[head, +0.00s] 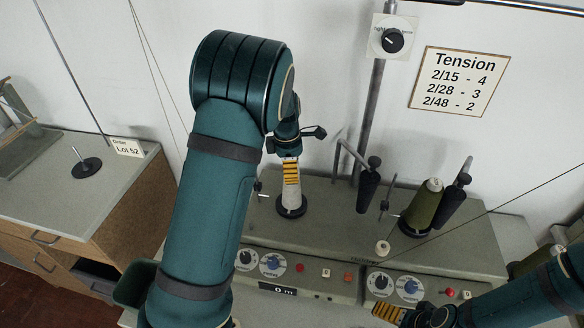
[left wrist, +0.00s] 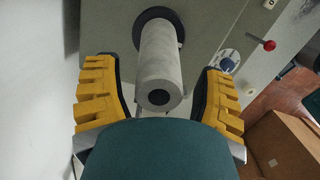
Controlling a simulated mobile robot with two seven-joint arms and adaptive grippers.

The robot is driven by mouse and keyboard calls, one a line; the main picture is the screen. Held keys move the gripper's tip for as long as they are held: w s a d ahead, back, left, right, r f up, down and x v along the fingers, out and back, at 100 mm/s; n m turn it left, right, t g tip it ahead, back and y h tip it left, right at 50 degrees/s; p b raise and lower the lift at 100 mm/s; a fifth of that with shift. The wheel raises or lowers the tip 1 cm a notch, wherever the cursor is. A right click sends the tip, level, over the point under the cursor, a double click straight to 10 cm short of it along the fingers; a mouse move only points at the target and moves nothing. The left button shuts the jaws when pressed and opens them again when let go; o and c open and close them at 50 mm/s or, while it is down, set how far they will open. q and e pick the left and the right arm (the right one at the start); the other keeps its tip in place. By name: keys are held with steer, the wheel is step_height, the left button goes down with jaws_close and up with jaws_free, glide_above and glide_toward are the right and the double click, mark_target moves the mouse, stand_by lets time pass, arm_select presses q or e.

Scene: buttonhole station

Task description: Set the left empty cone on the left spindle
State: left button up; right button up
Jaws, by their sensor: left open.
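The left empty cone (head: 291,199) is pale grey and stands upright on the black round base of the left spindle (head: 291,210), on top of the machine. In the left wrist view the cone (left wrist: 160,65) sits over the black base (left wrist: 157,17), its dark top hole facing the camera. My left gripper (head: 291,172) is at the cone's upper part. Its yellow fingers are open on either side of the cone, with gaps on both sides in the left wrist view. The spindle's pin is hidden. My right gripper (head: 389,312) is low in the head view, away from the cone; its jaw opening is unclear.
An olive yarn cone (head: 423,207) stands on the machine to the right. Dark tapered parts on bent rods (head: 368,190) rise between the cones. Dials and a counter (head: 277,289) line the machine's front. A side table at left holds a black disc (head: 87,168) with a pin.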

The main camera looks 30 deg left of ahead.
arm_select(q)
steer(key=r, duration=0.8)
steer(key=a+r, duration=0.1)
steer(key=r, duration=0.2)
steer(key=shift+s+r, duration=0.3)
steer(key=shift+r, duration=0.1)
